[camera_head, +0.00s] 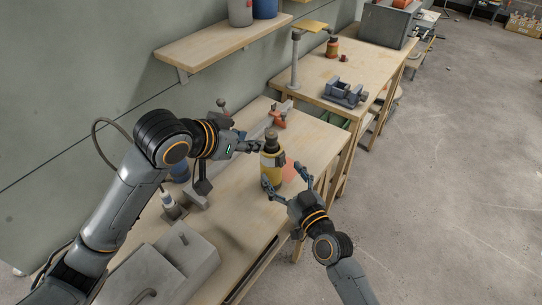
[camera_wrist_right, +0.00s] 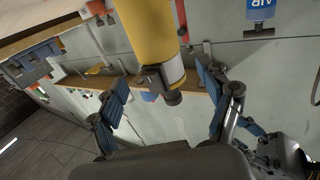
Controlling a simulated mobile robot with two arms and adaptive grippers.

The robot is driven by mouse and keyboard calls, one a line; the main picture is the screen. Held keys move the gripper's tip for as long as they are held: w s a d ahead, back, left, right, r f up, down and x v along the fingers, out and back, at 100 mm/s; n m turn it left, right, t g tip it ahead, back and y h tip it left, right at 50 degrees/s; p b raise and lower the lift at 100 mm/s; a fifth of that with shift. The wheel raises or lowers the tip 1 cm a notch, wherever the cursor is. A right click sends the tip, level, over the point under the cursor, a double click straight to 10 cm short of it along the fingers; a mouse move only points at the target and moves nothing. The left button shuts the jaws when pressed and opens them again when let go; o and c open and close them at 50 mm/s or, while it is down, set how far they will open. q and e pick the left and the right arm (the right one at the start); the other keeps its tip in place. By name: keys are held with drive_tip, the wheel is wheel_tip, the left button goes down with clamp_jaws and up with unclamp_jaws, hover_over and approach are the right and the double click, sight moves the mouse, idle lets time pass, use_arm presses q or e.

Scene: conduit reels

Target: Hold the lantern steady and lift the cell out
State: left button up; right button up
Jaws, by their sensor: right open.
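The lantern (camera_head: 270,166) is a yellow cylinder with a dark top, standing upright on the near workbench. It also shows, upside down, in the right wrist view (camera_wrist_right: 148,38), with a black fitting on its side and a grey end with a dark knob. I cannot pick out the cell as a separate thing. My left gripper (camera_head: 253,147) is at the lantern's upper left side; whether its fingers are closed on it is unclear. My right gripper (camera_head: 285,180) is open at the lantern's near right side, with its fingers spread in the wrist view (camera_wrist_right: 163,92).
The workbench (camera_head: 243,222) has a reddish patch (camera_head: 289,172) right of the lantern. A grey box (camera_head: 185,250) stands at the near end. A vise (camera_head: 345,93) sits on the farther bench. A wall shelf (camera_head: 215,42) hangs at the upper left. The floor at right is open.

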sight(266, 151)
drive_tip(key=x, duration=1)
drive_tip(key=shift+w, duration=0.1)
drive_tip(key=c, duration=1.6)
drive_tip(key=shift+f, duration=0.1)
clamp_jaws()
